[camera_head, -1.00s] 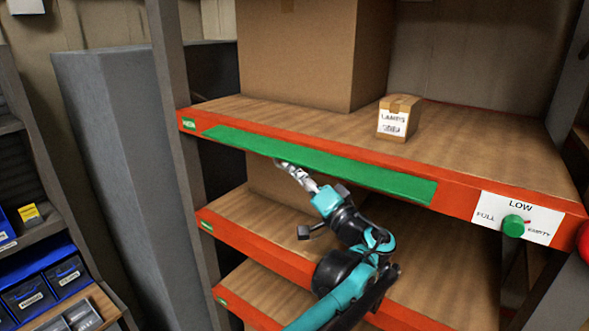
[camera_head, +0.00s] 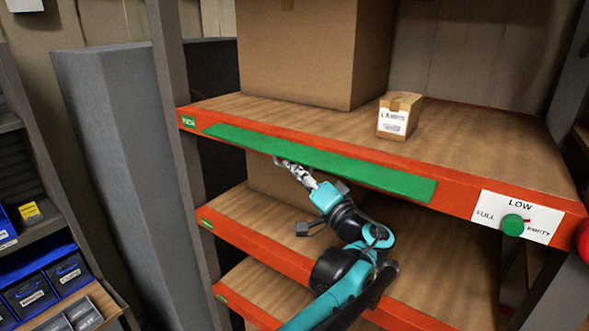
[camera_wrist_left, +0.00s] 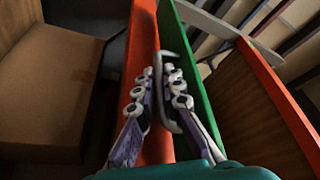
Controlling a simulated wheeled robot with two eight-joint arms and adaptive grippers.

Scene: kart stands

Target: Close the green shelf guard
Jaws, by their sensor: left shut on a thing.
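The green shelf guard (camera_head: 330,163) is a long flat strip along the orange front beam (camera_head: 455,198) of the upper shelf. In the left wrist view the guard (camera_wrist_left: 197,90) runs beside an orange beam (camera_wrist_left: 142,45), with a narrow gap between them. My left gripper (camera_head: 283,163) is at the guard's lower edge, left of its middle. In the left wrist view my left gripper (camera_wrist_left: 167,80) is shut around a thin grey bent piece at the guard, apparently its handle. The fingers hide part of this piece. My right gripper is out of view.
A small labelled box (camera_head: 398,118) and a large cardboard box (camera_head: 300,55) stand on the upper shelf. A green knob (camera_head: 512,225) sits on a white panel at the right. Lower shelves (camera_head: 225,228) lie behind and below my arm.

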